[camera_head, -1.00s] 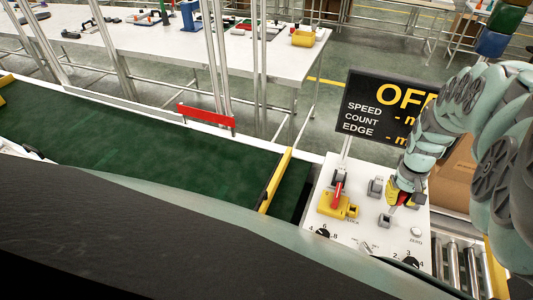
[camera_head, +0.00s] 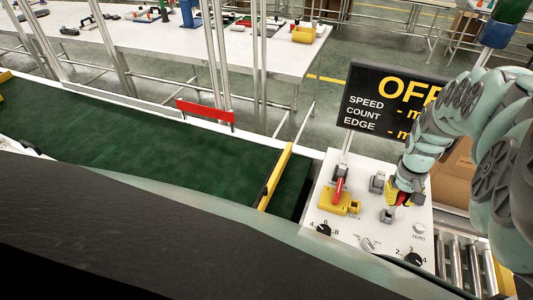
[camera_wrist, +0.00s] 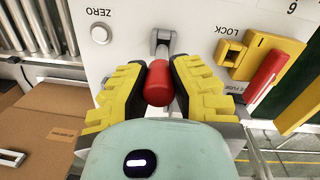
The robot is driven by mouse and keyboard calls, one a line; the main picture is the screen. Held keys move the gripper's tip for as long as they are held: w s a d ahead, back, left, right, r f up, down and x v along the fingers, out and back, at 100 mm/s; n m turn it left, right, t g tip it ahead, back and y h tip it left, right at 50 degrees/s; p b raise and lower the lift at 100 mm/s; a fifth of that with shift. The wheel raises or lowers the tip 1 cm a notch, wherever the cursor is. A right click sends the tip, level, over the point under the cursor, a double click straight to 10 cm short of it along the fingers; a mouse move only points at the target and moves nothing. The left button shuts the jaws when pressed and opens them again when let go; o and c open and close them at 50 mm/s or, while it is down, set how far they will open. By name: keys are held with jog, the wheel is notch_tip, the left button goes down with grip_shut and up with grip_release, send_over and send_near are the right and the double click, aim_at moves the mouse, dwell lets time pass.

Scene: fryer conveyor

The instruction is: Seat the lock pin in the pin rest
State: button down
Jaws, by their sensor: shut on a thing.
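A red cylindrical grip (camera_wrist: 159,83), which I take to be the lock pin, is between the fingers of my gripper (camera_wrist: 160,90). My gripper is shut on it. A grey bracket (camera_wrist: 162,42) on the white panel lies just beyond the red end; it may be the pin rest. A grey part runs from the red grip towards it, but I cannot tell whether the pin is seated. In the head view my gripper (camera_head: 397,197) is low over the panel, beside a grey bracket (camera_head: 387,215). The fingers hide part of the pin.
A yellow block (camera_wrist: 252,53) marked LOCK, with a red handle (camera_wrist: 269,76), is close to the right finger in the wrist view. A second grey bracket (camera_head: 377,182), knobs and the ZERO button (camera_head: 419,229) are on the panel (camera_head: 350,230). The OFF screen (camera_head: 390,105) stands behind.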

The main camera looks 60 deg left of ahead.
aim_at(395, 205)
jog(key=shift+f+b, duration=1.25)
jog(key=shift+f, duration=0.4)
jog(key=c, duration=0.9)
grip_release()
jog(key=r, duration=0.9)
jog(key=shift+w+a+r, duration=0.15)
jog(key=shift+a, duration=0.1)
jog(key=shift+a+r, duration=0.15)
jog(key=shift+r, duration=1.15)
